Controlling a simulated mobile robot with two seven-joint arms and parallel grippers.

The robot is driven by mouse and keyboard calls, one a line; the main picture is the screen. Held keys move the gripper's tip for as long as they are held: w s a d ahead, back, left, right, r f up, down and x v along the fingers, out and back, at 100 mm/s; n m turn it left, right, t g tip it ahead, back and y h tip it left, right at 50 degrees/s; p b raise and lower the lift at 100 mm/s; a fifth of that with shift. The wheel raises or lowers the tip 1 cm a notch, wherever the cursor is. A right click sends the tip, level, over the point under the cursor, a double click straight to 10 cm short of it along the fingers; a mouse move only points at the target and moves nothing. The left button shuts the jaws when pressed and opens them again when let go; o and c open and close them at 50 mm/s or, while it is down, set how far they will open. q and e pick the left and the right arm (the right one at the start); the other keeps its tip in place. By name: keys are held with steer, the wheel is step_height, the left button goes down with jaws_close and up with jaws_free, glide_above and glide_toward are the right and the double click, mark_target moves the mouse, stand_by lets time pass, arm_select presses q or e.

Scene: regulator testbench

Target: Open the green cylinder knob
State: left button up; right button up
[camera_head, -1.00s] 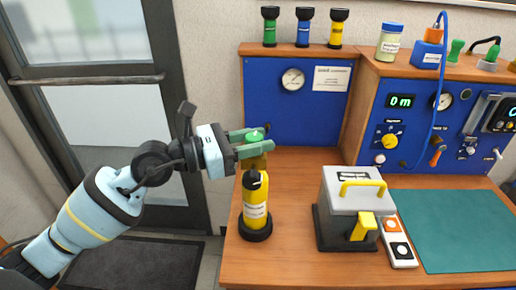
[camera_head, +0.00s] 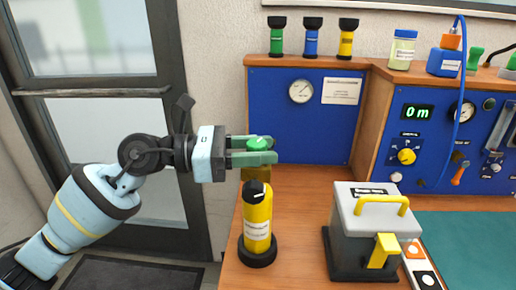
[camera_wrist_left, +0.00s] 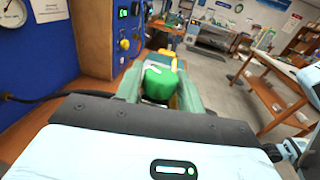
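The green knob (camera_head: 258,143) sits above a brass-coloured block (camera_head: 258,174), over the yellow cylinder (camera_head: 257,215) on its black base. The cylinder stands upright near the left end of the bench. My left gripper (camera_head: 254,150) comes in level from the left, with its green fingers on either side of the knob. In the left wrist view the knob (camera_wrist_left: 158,80) fills the space between the fingers, and they look closed on it. The exact contact is partly hidden. My right gripper does not show.
A grey box (camera_head: 350,225) with a yellow handle stands right of the cylinder, beside a green mat (camera_head: 465,245). A blue panel (camera_head: 318,120) with a gauge rises behind. Small green, blue and yellow cylinders stand on the shelf (camera_head: 300,62).

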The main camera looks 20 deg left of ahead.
mark_target(246, 150)
arm_select(q)
steer(key=shift+o, duration=1.5)
steer(key=shift+r, duration=0.1)
steer(key=shift+a, duration=0.1)
steer(key=shift+s+a, duration=0.1)
steer(key=shift+a, duration=0.15)
steer(key=shift+b+v, duration=0.95)
steer(key=shift+v, duration=2.65)
